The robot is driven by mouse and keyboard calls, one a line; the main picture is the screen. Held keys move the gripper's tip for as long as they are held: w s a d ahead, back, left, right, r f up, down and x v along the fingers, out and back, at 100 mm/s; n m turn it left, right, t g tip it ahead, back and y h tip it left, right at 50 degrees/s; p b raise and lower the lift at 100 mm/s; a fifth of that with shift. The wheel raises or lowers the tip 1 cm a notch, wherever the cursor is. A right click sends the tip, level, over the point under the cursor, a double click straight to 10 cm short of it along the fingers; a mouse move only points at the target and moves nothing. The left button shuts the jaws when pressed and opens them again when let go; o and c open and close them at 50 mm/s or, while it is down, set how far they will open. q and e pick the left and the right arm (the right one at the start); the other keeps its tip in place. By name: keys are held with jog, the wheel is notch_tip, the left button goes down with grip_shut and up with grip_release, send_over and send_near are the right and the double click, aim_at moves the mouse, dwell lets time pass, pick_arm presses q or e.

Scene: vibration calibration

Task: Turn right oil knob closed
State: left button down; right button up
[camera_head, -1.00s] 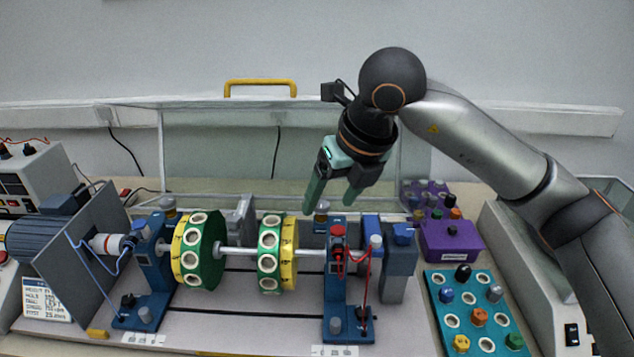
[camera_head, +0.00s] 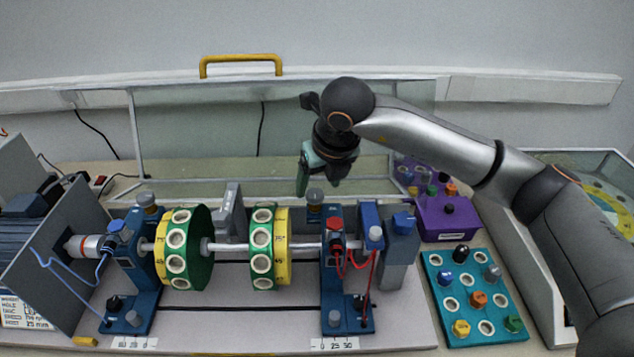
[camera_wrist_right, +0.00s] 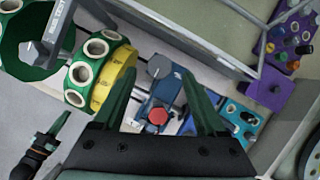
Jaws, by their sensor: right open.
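The right bearing block (camera_head: 330,270) is blue and stands at the right end of the shaft. A grey knob (camera_head: 315,197) sits on its top at the back, likely the right oil knob, and a red knob (camera_head: 335,223) sits in front. My right gripper (camera_head: 318,183) is open, pointing down just above the grey knob; contact cannot be told. Its fingers (camera_wrist_right: 158,76) show on both sides of the knob.
Two green and yellow discs (camera_head: 183,248) (camera_head: 269,247) sit on the shaft left of the block. A raised clear cover with a yellow handle (camera_head: 241,60) stands behind. A purple box (camera_head: 449,217) and a teal knob board (camera_head: 472,300) are at the right.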

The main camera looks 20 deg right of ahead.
aim_at(315, 195)
jog(key=shift+x, duration=1.2)
grip_shut()
